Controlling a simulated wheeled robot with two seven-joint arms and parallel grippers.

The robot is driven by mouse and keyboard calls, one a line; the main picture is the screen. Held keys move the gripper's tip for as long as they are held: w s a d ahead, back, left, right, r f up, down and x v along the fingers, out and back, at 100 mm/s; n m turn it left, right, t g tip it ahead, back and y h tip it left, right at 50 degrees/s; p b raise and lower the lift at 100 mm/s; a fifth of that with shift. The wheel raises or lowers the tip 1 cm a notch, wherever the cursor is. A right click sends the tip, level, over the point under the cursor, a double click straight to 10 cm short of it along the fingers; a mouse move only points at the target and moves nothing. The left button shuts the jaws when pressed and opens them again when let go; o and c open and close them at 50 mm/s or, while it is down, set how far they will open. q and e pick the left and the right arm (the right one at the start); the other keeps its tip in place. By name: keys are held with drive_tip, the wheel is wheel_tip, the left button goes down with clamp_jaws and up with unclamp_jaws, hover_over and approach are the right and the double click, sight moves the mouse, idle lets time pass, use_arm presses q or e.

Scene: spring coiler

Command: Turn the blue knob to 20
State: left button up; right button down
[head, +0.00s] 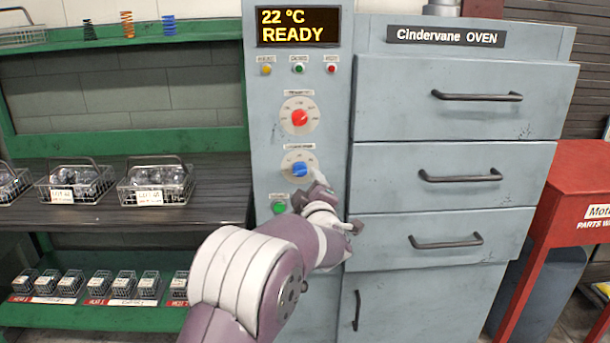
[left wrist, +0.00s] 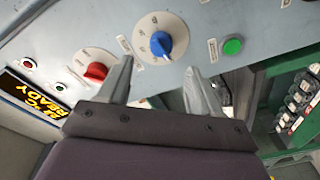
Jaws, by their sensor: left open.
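The blue knob (head: 300,170) sits on a pale round dial on the oven's grey control panel, below the red knob (head: 299,118). In the left wrist view the blue knob (left wrist: 161,44) has a pointed shape, and its dial's numbers are too small to read. My left gripper (head: 322,190) is just below and to the right of the blue knob in the head view. In the left wrist view its two fingers (left wrist: 160,88) are spread apart, with the blue knob beyond and between them, apparently untouched. My right gripper is in neither view.
A green button (head: 279,207) is below the blue dial. The display (head: 298,27) reads 22 °C READY. Drawers with dark handles (head: 477,97) stand to the right. Shelves with wire baskets (head: 155,184) are at left, and a red cart (head: 575,190) is at far right.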

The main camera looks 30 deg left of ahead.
sight(301, 173)
use_arm(q)
drive_tip(key=x, duration=0.7)
drive_tip(key=shift+w+a, duration=0.2)
drive_tip(key=shift+a, duration=0.05)
drive_tip(key=c, duration=1)
